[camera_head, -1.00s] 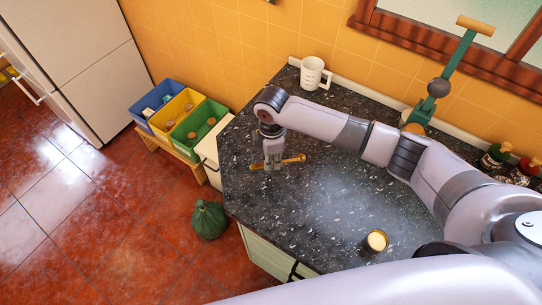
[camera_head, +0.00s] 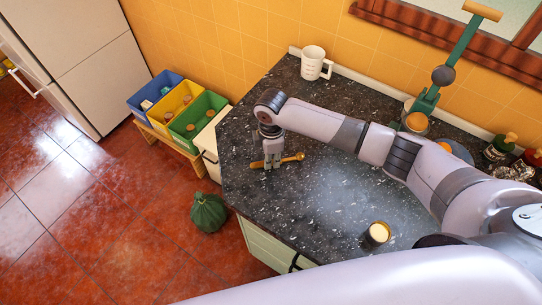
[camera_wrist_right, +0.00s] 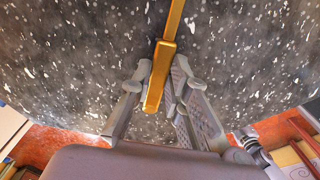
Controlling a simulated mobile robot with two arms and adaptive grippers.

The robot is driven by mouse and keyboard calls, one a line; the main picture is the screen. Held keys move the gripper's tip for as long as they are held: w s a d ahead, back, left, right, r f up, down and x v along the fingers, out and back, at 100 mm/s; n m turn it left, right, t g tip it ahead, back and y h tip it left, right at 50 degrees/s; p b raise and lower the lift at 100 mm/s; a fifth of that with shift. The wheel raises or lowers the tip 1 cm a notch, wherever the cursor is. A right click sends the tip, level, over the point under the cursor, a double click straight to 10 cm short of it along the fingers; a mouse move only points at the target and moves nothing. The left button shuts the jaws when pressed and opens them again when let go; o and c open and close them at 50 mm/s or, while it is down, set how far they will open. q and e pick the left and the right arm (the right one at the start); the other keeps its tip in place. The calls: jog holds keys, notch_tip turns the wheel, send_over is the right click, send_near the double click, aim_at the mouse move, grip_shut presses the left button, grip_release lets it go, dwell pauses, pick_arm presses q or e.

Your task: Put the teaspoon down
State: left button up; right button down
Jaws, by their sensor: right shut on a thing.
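The teaspoon is a thin golden piece (camera_head: 290,160) low at the dark speckled countertop (camera_head: 330,200), near its left edge. In the right wrist view the teaspoon (camera_wrist_right: 160,75) runs up and away from between my fingers. My right gripper (camera_head: 270,164) points down and is shut on the teaspoon; its fingers also show in the right wrist view (camera_wrist_right: 165,88), one on each side of the handle. I cannot tell whether the spoon touches the counter. The spoon's far end is cut off in the wrist view. My left gripper is not in view.
A green lever device (camera_head: 440,75) and bottles (camera_head: 497,150) stand at the right.

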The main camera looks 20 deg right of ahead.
jog(key=shift+f, duration=0.3)
jog(key=c, duration=1.4)
grip_release()
jog(key=shift+c, duration=0.2)
jog(key=shift+r, duration=0.1)
notch_tip(320, 180, up, 12)
